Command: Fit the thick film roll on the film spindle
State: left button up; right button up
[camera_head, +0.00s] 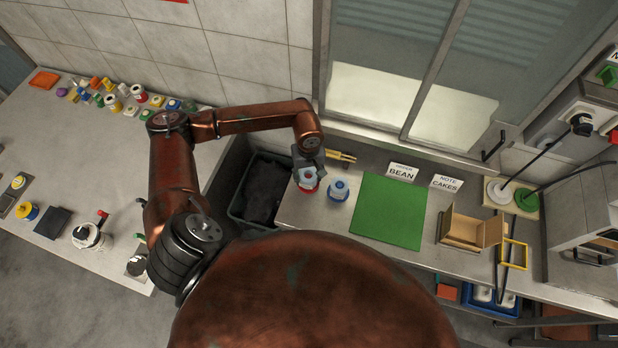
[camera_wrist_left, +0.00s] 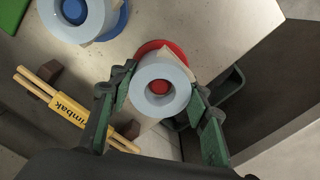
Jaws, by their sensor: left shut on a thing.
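A pale blue-grey film roll (camera_head: 307,174) is between the fingers of my left gripper (camera_head: 307,158), at the left end of the counter. In the left wrist view the green-padded fingers (camera_wrist_left: 163,82) are shut on this roll (camera_wrist_left: 160,63), one on each side. A red spindle tip (camera_wrist_left: 160,86) shows inside its hole, and a red round base (camera_wrist_left: 168,46) shows behind it. I cannot tell whether the roll sits fully down. A second roll (camera_head: 339,184) stands beside it around a blue spindle (camera_wrist_left: 74,10) on a blue base. My right gripper is not in view.
A yellow-labelled pair of sticks (camera_head: 342,157) lies behind the rolls. A green mat (camera_head: 389,211), small signs (camera_head: 401,173) and an open cardboard box (camera_head: 470,230) are to the right. A dark bin (camera_head: 262,190) stands left of the counter's edge.

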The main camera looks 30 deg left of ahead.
pick_arm(q)
jog(key=shift+r, duration=0.2)
jog(key=shift+r+p, duration=0.45)
jog(key=shift+r, duration=0.5)
jog(key=shift+r+p, duration=0.7)
jog(key=shift+r, duration=1.2)
